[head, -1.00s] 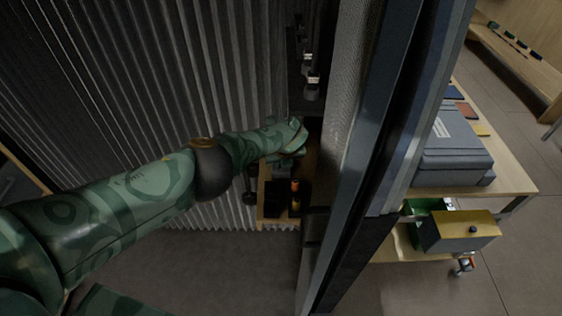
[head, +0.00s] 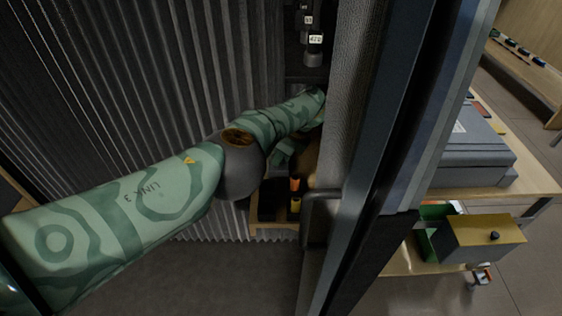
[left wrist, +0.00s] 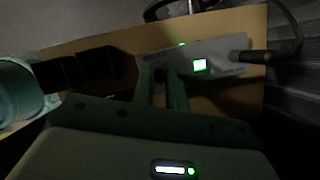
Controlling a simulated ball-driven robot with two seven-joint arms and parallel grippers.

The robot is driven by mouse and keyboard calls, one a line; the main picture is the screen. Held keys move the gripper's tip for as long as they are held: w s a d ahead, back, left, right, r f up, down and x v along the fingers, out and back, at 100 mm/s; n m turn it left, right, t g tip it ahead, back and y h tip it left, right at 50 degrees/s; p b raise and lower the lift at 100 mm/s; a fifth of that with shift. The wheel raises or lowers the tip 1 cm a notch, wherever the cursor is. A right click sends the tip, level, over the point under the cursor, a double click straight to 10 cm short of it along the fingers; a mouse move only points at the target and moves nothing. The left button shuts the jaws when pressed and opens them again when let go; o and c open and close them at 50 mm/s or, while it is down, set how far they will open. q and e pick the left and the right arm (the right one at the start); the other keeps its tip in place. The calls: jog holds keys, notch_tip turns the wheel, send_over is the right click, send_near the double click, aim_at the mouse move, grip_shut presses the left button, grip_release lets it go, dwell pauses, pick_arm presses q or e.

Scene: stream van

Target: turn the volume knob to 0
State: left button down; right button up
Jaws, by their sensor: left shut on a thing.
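My left arm reaches in from the left in the head view, and its gripper (head: 287,154) is partly hidden at the grey door edge. In the left wrist view my left gripper (left wrist: 163,88) is shut, with its two fingers against a small grey device (left wrist: 218,53) that has a lit green square. A small dark thing (left wrist: 161,76) between the fingers appears to be the volume knob. Its markings and setting cannot be read. A dark rod-like part (left wrist: 257,57) sticks out at the device's right end. My right gripper is not in view.
The device lies on a wooden shelf (left wrist: 105,42), with dark blocks to its left. A grey door edge (head: 345,130) stands close to the right of my arm. A corrugated wall (head: 130,70) is behind it. A workbench (head: 535,185) with a grey case stands beyond the door.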

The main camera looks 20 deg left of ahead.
pick_arm(q)
jog(key=shift+f+n+g+b, duration=0.1)
jog(key=shift+n+g+b, duration=0.4)
jog(key=shift+n+b, duration=0.7)
jog(key=c, duration=1.4)
grip_release()
